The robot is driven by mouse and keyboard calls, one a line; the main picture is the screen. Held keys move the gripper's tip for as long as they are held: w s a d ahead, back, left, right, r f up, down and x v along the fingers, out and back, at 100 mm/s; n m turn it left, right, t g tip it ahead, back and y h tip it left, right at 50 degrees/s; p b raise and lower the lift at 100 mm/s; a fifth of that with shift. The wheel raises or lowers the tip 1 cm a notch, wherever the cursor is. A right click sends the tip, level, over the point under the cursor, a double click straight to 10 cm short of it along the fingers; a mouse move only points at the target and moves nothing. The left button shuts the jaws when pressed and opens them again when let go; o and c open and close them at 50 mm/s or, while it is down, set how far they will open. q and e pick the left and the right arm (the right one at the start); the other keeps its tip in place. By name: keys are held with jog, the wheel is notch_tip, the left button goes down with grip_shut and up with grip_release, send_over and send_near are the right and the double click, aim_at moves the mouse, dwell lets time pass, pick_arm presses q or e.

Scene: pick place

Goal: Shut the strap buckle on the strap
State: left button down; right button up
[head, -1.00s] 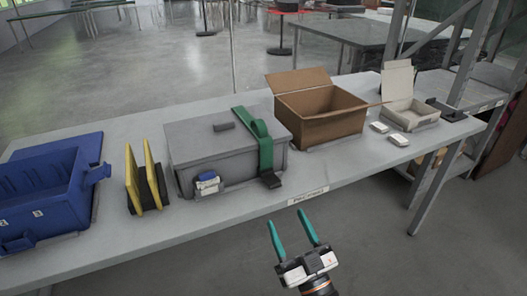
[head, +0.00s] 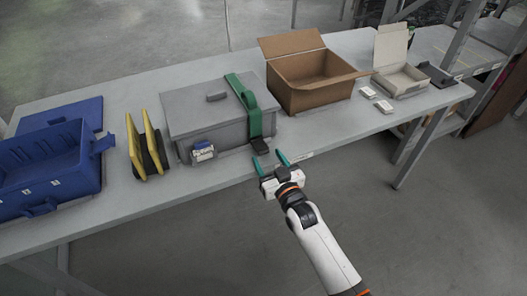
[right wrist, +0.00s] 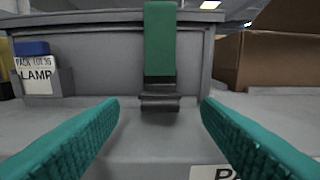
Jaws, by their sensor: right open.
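The green strap (head: 250,108) runs over the lid and down the front of a grey box (head: 205,128); in the right wrist view the strap (right wrist: 160,40) hangs at top centre. The dark strap buckle (head: 260,146) is at its lower end by the tabletop; it shows in the right wrist view (right wrist: 160,98), where I cannot tell whether its lever is fully closed. My right gripper (head: 270,161) is open and empty at the table's front edge, just in front of the buckle. In the right wrist view its teal fingers (right wrist: 160,125) stand on either side of the buckle, apart from it. My left gripper is not in view.
A blue bin (head: 45,175) and yellow-edged panels (head: 146,150) stand left of the box. An open cardboard box (head: 310,85) and a small white carton (head: 400,80) stand right. A labelled holder (head: 202,152) is at the box's front left.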

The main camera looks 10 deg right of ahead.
aim_at(264, 152)
jog(key=shift+x, duration=1.9)
jog(key=c, duration=0.9)
jog(key=shift+r+p, duration=0.25)
jog(key=shift+p, duration=0.05)
jog(key=r+g+p, duration=0.1)
jog(key=g+p, duration=0.1)
jog(key=p, duration=0.2)
jog(key=g+h+p, duration=0.1)
jog(key=p, duration=0.4)
jog(key=r+g+p, duration=0.1)
jog(key=g+p, duration=0.1)
jog(key=p, duration=0.2)
jog(key=shift+w+a+r+g+h+p, duration=0.1)
jog(key=shift+w+r+g+h+p, duration=0.2)
jog(key=shift+h+p, duration=0.1)
jog(key=shift+w+f+g+p, duration=0.15)
jog(key=shift+g+p, duration=0.45)
jog(key=shift+p, duration=0.3)
